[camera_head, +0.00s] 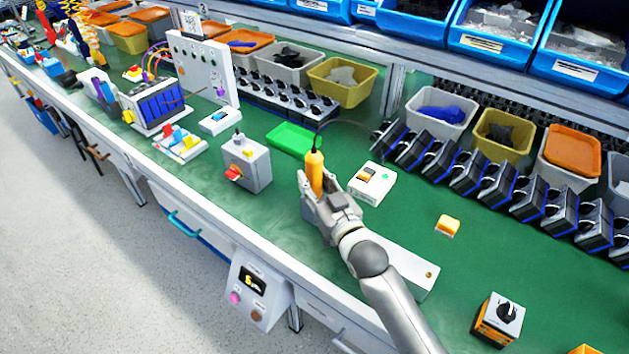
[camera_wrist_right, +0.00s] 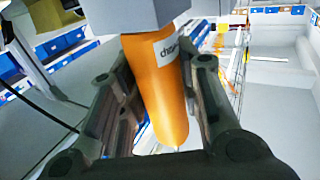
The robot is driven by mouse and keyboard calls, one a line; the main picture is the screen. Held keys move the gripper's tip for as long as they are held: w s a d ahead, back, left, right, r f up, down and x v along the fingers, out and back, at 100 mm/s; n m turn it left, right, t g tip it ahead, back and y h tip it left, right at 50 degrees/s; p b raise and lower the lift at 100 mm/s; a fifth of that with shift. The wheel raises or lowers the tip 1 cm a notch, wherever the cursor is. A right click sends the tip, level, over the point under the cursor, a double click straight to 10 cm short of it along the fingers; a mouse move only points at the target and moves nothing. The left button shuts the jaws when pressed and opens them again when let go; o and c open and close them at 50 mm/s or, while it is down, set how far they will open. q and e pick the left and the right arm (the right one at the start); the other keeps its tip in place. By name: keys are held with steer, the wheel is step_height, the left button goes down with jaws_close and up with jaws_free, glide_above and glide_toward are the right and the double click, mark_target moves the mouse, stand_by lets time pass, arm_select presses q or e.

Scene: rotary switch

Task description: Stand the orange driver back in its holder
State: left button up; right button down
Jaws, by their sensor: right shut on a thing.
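The orange driver (camera_head: 315,172) is upright in the head view, with a dark cable rising from its top. My right gripper (camera_head: 318,200) is shut around its lower part, above the green bench top. In the right wrist view the orange body (camera_wrist_right: 160,85) with its pale label lies between the two dark fingers. The driver's lower end is hidden by the gripper in the head view. A white flat block (camera_head: 425,280) with a small brass-coloured spot lies partly behind my right arm; I cannot tell whether it is the holder. My left gripper is not in view.
A white box with buttons (camera_head: 372,184) stands just right of the driver. A grey box with a red knob (camera_head: 246,165) and a green tray (camera_head: 291,138) are to the left and behind.

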steer(key=shift+f, duration=0.3)
stand_by(0.7)
steer(key=c, duration=1)
jaws_free()
steer(key=shift+o, duration=0.2)
steer(key=shift+f, duration=0.15)
steer(key=v, duration=1.2)
